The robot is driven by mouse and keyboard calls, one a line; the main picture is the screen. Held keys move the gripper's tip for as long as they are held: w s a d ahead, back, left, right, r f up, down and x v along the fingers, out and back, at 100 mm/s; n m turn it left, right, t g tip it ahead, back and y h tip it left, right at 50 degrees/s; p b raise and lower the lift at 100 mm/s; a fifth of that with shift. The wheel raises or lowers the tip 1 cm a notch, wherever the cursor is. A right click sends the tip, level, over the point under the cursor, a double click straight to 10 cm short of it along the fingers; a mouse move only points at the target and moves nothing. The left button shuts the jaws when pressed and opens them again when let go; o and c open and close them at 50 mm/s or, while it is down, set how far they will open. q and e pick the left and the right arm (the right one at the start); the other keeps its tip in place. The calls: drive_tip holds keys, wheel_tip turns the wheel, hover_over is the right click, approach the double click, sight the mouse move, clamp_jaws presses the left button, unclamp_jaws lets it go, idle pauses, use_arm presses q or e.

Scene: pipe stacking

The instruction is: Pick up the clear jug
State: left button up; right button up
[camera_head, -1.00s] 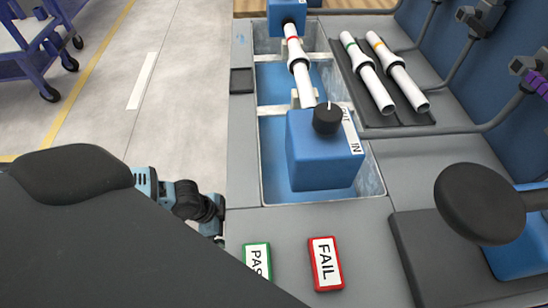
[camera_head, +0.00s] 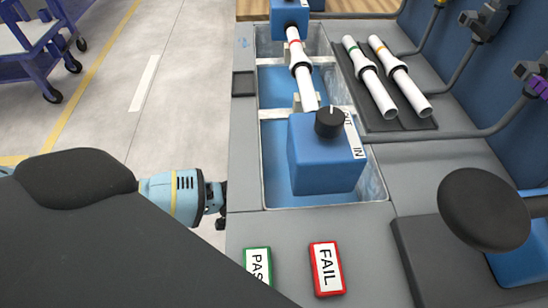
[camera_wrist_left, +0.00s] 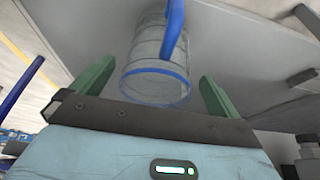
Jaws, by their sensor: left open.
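The clear jug (camera_wrist_left: 154,84) shows in the left wrist view, with a blue band around it and a blue handle (camera_wrist_left: 174,22) at the top. My left gripper (camera_wrist_left: 155,85) is open, with one green finger on either side of the jug in the picture. I cannot tell whether the fingers touch it. In the head view, my left wrist is at the left edge of the workbench, and its fingertips and the jug are hidden there. My right gripper is not in view.
The workbench holds a blue tank (camera_head: 277,195) with a blue block (camera_head: 325,165) and a white pipe (camera_head: 302,72). Two pipes lie on a dark mat (camera_head: 408,122). PASS (camera_head: 257,264) and FAIL (camera_head: 327,268) blocks sit at the front. Open floor (camera_head: 175,120) lies left.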

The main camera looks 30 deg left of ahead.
use_arm(q)
drive_tip(key=shift+b+x, duration=0.45)
drive_tip(key=shift+x, duration=1.2)
drive_tip(key=shift+w+d+r, duration=0.1)
drive_tip(key=shift+w+d, duration=0.05)
drive_tip(key=shift+d, duration=0.1)
drive_tip(key=shift+c, duration=0.4)
drive_tip(key=c, duration=1.1)
drive_tip(key=shift+r, duration=0.1)
